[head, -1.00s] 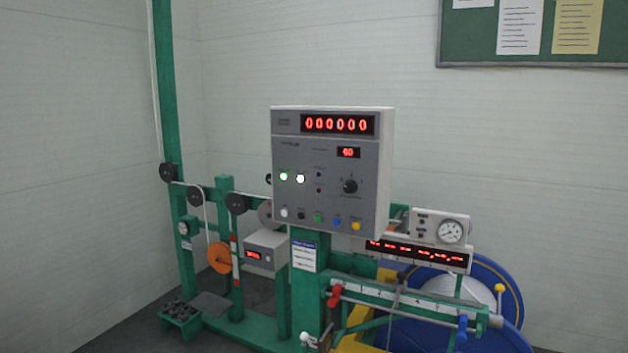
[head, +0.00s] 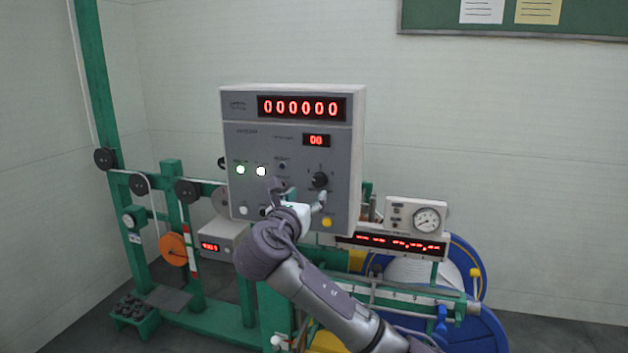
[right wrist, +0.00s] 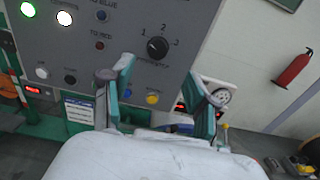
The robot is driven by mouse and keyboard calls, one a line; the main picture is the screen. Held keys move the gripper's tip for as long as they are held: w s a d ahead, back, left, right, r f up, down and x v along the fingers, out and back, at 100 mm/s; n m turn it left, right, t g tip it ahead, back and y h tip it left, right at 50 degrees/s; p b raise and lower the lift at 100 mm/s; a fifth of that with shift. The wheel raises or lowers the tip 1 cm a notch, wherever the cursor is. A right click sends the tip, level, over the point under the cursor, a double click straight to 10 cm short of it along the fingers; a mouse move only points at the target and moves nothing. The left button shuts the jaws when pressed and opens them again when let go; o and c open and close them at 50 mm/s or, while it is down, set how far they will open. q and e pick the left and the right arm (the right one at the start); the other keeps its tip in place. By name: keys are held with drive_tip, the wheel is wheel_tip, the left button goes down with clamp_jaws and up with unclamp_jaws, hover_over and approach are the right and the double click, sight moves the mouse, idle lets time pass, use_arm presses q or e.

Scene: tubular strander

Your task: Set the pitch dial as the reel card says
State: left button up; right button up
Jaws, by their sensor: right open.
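The black dial (head: 320,180) is a round knob at the right of the grey control panel (head: 250,140). In the right wrist view the dial (right wrist: 157,47) has marks 1, 2 and 3 around it; its pointer setting is too small to tell. My right gripper (head: 298,195) is in front of the panel's lower part, open and empty. In the right wrist view its fingers (right wrist: 160,75) spread just below the dial, apart from it. A small white card with a blue header (right wrist: 80,109) hangs below the panel; its text is unreadable. My left gripper is not in view.
Push buttons line the panel's bottom, with a yellow one (head: 327,222) near my right gripper. Two lit white-green lamps (head: 250,170) sit left. A gauge box (head: 417,214) and blue reel (head: 470,325) stand at right. A fire extinguisher (right wrist: 293,69) hangs on the wall.

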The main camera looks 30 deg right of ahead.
sight(318, 182)
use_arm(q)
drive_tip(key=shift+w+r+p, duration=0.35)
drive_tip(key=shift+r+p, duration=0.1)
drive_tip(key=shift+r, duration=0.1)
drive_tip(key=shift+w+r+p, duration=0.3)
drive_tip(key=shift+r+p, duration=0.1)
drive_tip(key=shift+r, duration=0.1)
use_arm(e)
drive_tip(key=x, duration=0.9)
drive_tip(key=shift+w+f, duration=0.15)
drive_tip(key=shift+w, duration=0.05)
drive_tip(key=shift+a, duration=0.1)
clamp_jaws()
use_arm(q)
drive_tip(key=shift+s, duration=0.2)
